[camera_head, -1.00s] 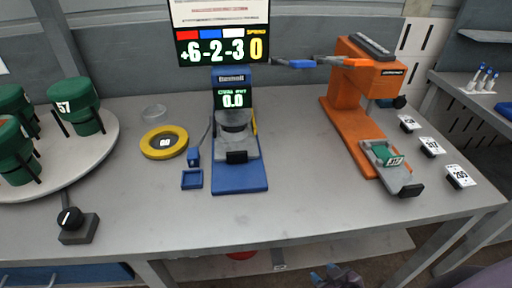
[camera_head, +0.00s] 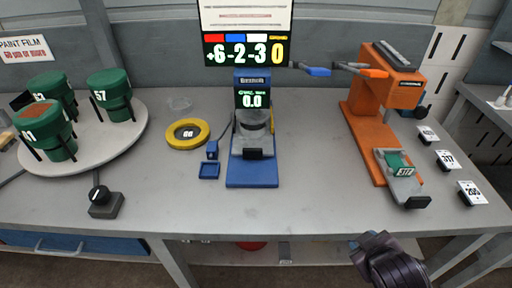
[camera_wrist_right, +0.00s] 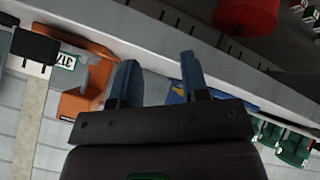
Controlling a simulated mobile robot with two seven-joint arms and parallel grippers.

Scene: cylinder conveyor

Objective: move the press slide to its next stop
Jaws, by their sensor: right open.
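The orange press (camera_head: 372,125) stands at the right of the table. Its grey slide (camera_head: 408,188) sticks out at the front, with a black handle (camera_head: 418,202) at the near end. A green piece (camera_head: 398,162) marked 317 sits on the slide. My right gripper (camera_head: 362,242) is at the bottom right of the head view, in front of the table edge and apart from the slide. In the right wrist view its two blue-grey fingers (camera_wrist_right: 158,75) stand apart with nothing between them. The black handle (camera_wrist_right: 32,45) shows at the left there. My left gripper is not in view.
A blue gauge (camera_head: 252,172) reading 0.0 stands mid-table beside a yellow ring (camera_head: 187,145). Several green drums stand on a round turntable (camera_head: 130,140) at left. A black knob box (camera_head: 105,203) is in front. Numbered cards (camera_head: 472,193) lie right of the press. The front middle is clear.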

